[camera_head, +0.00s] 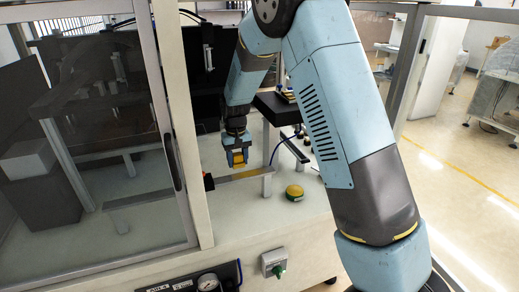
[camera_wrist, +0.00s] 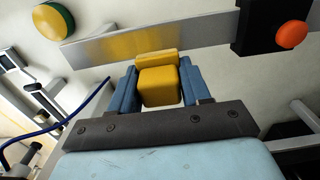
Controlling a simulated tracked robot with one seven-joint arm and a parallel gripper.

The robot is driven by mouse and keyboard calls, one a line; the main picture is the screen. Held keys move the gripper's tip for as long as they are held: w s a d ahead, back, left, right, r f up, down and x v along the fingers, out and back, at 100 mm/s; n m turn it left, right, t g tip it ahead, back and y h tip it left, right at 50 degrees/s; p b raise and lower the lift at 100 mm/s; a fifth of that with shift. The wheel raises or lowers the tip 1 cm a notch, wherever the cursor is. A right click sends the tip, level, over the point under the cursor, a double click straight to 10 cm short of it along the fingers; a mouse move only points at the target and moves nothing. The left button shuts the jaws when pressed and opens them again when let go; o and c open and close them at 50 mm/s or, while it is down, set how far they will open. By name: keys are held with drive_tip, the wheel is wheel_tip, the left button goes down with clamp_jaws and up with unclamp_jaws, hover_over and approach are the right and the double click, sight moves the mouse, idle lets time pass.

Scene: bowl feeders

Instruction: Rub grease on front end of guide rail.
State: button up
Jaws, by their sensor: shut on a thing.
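The guide rail (camera_head: 222,180) is a flat silver bar on posts above the pale worktop, also in the wrist view (camera_wrist: 205,38). A yellow grease-like patch (camera_wrist: 132,46) covers part of its face. My gripper (camera_head: 237,161), with blue fingers, is shut on a yellow block (camera_wrist: 158,86), probably the grease applicator. The block is right beside the rail near the yellow patch; I cannot tell whether they touch. A round green tin with a yellow top (camera_head: 294,192) stands on the worktop right of the rail, also in the wrist view (camera_wrist: 53,20).
A black block with an orange knob (camera_wrist: 291,34) sits at the rail's left end in the head view. A glazed door frame (camera_head: 165,100) stands close on the left. A black platform (camera_head: 275,108) and a blue cable (camera_wrist: 75,123) are near. Worktop around the tin is clear.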

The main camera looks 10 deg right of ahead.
sight(237, 154)
drive_tip(key=shift+r, duration=2.5)
